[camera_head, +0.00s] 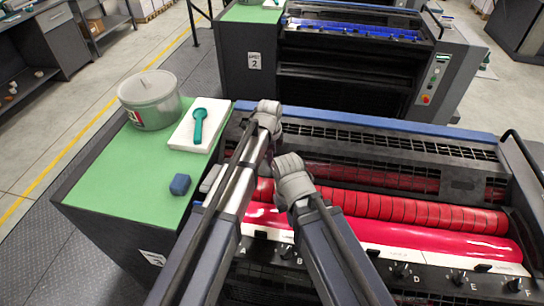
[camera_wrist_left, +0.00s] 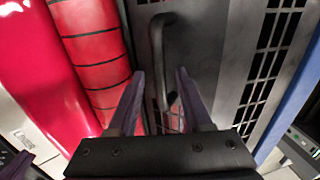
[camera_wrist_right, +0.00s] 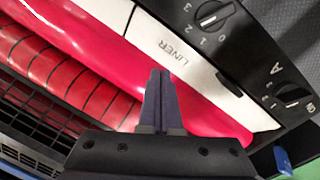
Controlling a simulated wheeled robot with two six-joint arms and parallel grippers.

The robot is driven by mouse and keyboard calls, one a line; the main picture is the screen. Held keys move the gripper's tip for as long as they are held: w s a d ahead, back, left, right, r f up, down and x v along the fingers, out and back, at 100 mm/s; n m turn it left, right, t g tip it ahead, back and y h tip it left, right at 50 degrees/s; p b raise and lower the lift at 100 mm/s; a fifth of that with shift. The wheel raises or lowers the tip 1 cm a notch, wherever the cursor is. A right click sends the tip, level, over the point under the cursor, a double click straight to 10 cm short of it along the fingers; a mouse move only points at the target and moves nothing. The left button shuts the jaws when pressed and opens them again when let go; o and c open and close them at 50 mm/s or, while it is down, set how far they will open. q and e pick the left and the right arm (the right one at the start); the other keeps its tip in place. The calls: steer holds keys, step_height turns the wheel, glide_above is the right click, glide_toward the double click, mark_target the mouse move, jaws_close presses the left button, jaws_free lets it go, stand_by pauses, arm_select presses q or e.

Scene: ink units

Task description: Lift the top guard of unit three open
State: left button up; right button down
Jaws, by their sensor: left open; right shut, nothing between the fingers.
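Unit three is the near machine, with its grey slotted top guard (camera_head: 399,146) lying low across it behind the red rollers (camera_head: 400,208). A dark bar handle (camera_wrist_left: 164,50) stands on the guard in the left wrist view. My left gripper (camera_wrist_left: 160,78) is open, with its fingers on either side of the handle's lower end in that picture; I cannot tell whether they touch it. My right gripper (camera_wrist_right: 160,74) is shut and empty above the red roller and white liner strip (camera_wrist_right: 160,50).
Knobs (camera_head: 402,270) line the front edge. Unit two (camera_head: 340,70) stands behind.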

arm_select(q)
steer(key=shift+c, duration=0.4)
jaws_close()
stand_by(0.9)
